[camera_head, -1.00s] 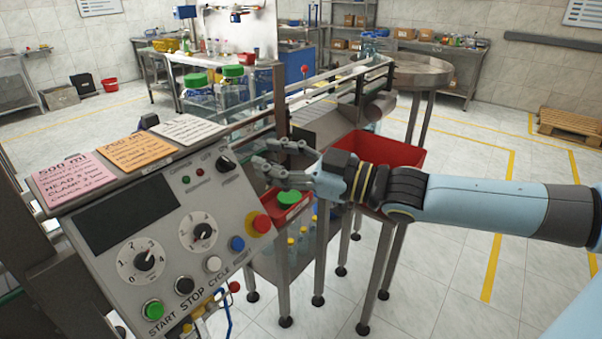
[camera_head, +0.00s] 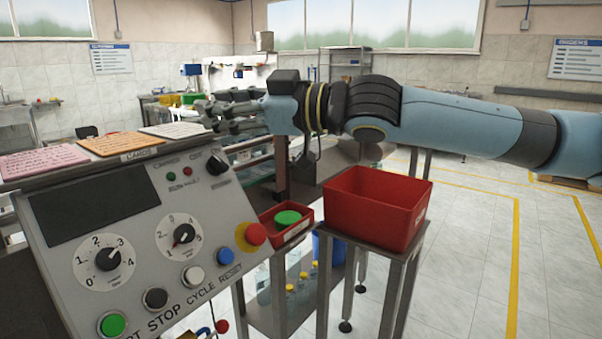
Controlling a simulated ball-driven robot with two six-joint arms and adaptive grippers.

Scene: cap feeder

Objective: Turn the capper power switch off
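The capper control panel (camera_head: 150,215) fills the lower left, its sloped face towards me. The power switch, a black rotary knob (camera_head: 217,163), sits at its upper right, beside small green and red lamps (camera_head: 179,173). The setting of its pointer is too small to tell. My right gripper (camera_head: 212,115) is above and behind the panel's top edge, higher than the knob and clear of it. Its fingers look apart, with nothing between them. My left gripper is not in view.
A red and yellow emergency button (camera_head: 251,236), two numbered dials and several push buttons share the panel. Pink, orange and white cards lie on the top ledge. A red bin (camera_head: 377,210) and small red tray (camera_head: 300,222) stand to the right.

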